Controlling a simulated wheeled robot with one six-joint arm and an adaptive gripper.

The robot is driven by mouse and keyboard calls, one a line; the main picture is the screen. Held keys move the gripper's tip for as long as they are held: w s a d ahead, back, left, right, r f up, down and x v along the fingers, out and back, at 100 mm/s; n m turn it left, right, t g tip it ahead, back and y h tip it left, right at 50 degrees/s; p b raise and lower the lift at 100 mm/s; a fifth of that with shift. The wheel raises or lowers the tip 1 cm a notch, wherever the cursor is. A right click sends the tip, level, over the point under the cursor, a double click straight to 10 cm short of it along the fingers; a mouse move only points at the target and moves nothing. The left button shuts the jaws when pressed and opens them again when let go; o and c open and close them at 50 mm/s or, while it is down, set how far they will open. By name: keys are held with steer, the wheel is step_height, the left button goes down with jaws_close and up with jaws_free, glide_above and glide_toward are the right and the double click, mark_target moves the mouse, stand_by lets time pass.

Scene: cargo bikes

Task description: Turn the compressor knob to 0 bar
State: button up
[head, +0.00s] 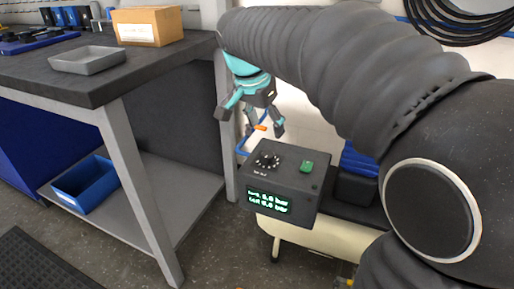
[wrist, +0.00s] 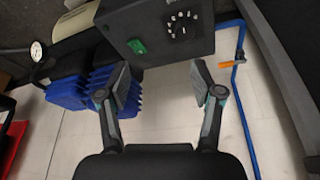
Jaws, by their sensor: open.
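The compressor control box (head: 300,190) is dark grey, with a black knob (head: 268,160) ringed by white marks on its top face. A green button (head: 307,166) sits right of the knob, and a lit green display on the front shows two lines in bar, too small to read surely. In the wrist view the knob (wrist: 183,27) is at the top, with the green button (wrist: 137,46) to its left. My gripper (head: 264,127) is open and empty, above and behind the knob in the head view. In the wrist view its fingertips (wrist: 160,73) are apart, below the box, not touching the knob.
A workbench (head: 110,85) with a grey tray (head: 88,60) and cardboard box (head: 147,26) stands at left, a blue bin (head: 88,185) on its lower shelf. A blue hose (wrist: 245,115) with an orange handle (wrist: 231,65) runs near my gripper. A gauge (wrist: 37,50) shows left.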

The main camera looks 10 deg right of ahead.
mark_target(267, 154)
steer(key=w+a+f+m+h+b, duration=0.1)
steer(key=w+a+f+m+b, duration=0.15)
steer(key=w, duration=0.35)
steer(key=shift+m+g, duration=0.4)
steer(key=shift+m, duration=0.05)
steer(key=x, duration=0.7)
steer(key=b+x, duration=0.1)
steer(key=x, duration=0.5)
steer(key=shift+w+d+f, duration=0.25)
steer(key=shift+d, duration=0.05)
steer(key=c, duration=1.1)
